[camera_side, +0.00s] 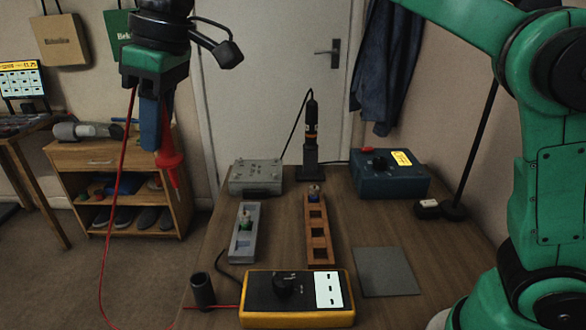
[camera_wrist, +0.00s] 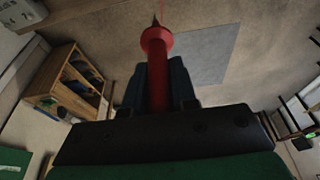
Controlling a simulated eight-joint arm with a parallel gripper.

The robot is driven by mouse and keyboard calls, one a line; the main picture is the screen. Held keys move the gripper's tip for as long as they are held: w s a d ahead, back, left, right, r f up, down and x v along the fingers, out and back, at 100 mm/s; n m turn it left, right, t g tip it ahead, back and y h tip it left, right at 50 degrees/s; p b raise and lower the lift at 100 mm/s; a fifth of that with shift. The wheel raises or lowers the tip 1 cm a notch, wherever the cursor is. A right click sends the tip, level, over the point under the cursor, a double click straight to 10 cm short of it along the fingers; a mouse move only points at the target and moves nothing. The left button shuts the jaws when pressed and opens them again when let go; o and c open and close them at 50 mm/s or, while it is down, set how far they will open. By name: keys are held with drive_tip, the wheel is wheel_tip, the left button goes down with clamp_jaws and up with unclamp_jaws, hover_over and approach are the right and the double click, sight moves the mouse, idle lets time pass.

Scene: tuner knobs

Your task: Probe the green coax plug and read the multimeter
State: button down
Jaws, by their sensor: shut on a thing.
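My gripper (camera_side: 160,125) is shut on the red test probe (camera_side: 170,163), high at the left in the side view, over the floor beyond the table's left edge. The probe tip points down; a red lead hangs from it. In the wrist view the red probe (camera_wrist: 157,42) stands between my dark fingers (camera_wrist: 157,85). A small plug with a green part (camera_side: 245,221) sits in the grey slotted rack (camera_side: 242,247), well below and right of the probe, not touching it. The yellow multimeter (camera_side: 298,317) lies at the table front; its display (camera_side: 328,289) shows dark marks too small to read.
A wooden slotted rack (camera_side: 318,251) holds a plug with a blue part (camera_side: 314,194). A black cup (camera_side: 202,290) stands left of the multimeter. A grey mat (camera_side: 386,272) lies flat at right. A grey box (camera_side: 256,177), black stand (camera_side: 310,165) and blue box (camera_side: 388,185) line the back.

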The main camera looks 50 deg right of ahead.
drive_tip(key=w+d+f+m, duration=0.2)
drive_tip(key=w+d+f, duration=0.2)
drive_tip(key=d+f, duration=0.3)
drive_tip(key=w+d+f+m+h, duration=0.1)
drive_tip(key=w+d+f+m, duration=0.1)
drive_tip(key=w+d+f, duration=0.2)
drive_tip(key=shift+d+f+t, duration=0.3)
drive_tip(key=shift+d+f, duration=1.15)
drive_tip(key=shift+d, duration=0.35)
drive_tip(key=shift+w+f, duration=0.1)
drive_tip(key=shift+f, duration=0.2)
idle(0.5)
wheel_tip(320, 180, up, 5)
drive_tip(key=shift+r, duration=0.1)
idle(0.5)
drive_tip(key=shift+a, duration=0.1)
idle(0.6)
